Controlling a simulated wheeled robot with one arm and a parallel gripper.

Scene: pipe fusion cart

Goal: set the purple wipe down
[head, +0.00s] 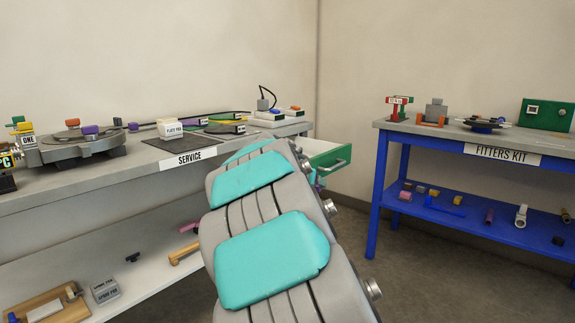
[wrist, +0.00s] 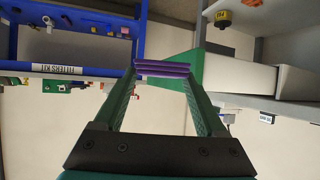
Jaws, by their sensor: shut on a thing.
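The purple wipe (wrist: 163,69) shows in the wrist view as a thin, folded purple strip between the fingertips. My gripper (wrist: 163,74) is shut on it and holds it in the air. The green fingers run up either side of the view to the wipe. In the head view my own arm hides the gripper and the wipe. What lies straight below the wipe cannot be told.
The service bench (head: 130,170) stands left, with a dark mat (head: 180,143) and several tools. An open green-fronted drawer (head: 329,160) juts from its right end, partly behind my arm. The blue fitters kit bench (head: 378,190) stands right. Floor between the benches is clear.

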